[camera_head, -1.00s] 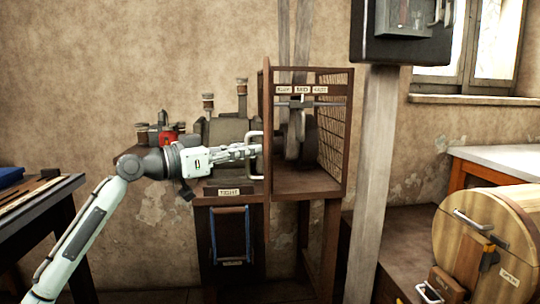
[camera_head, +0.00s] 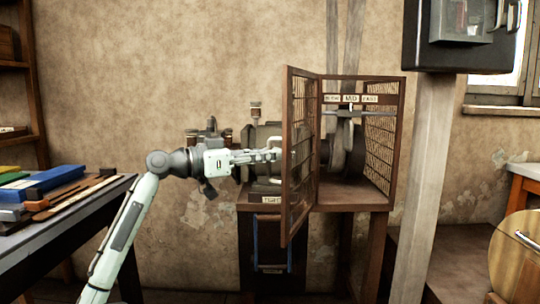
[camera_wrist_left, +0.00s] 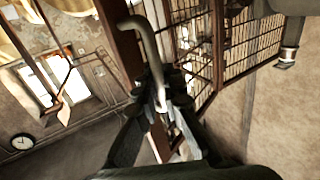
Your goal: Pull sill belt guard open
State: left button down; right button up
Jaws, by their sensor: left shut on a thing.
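The belt guard (camera_head: 300,185) is a brown-framed mesh panel on the left of the cage over the press's wheel. It stands swung out toward me, its near edge away from the cage front. My left gripper (camera_head: 276,155) is at the left side of this panel, shut on its metal handle. In the left wrist view, the bent grey handle (camera_wrist_left: 149,48) runs down between the fingers (camera_wrist_left: 160,97), and the guard's mesh (camera_wrist_left: 240,45) lies behind. The exact finger contact is partly hidden. My right gripper is not in view.
The cage (camera_head: 380,140) stands on a brown stand (camera_head: 350,197). A grey post (camera_head: 422,180) carrying a dark box (camera_head: 460,45) is to the right. A bench (camera_head: 60,220) with blue and green items is at left. Bare floor shows little.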

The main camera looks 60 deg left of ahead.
pick_arm(q)
jog(key=c, duration=1.6)
grip_release()
jog(key=shift+f, duration=0.15)
jog(key=s, duration=0.4)
jog(key=s+a, duration=0.1)
jog(key=s, duration=0.2)
jog(key=s+a, duration=0.1)
jog(key=s, duration=0.3)
jog(key=shift+s+a, duration=0.1)
jog(key=shift+s, duration=0.25)
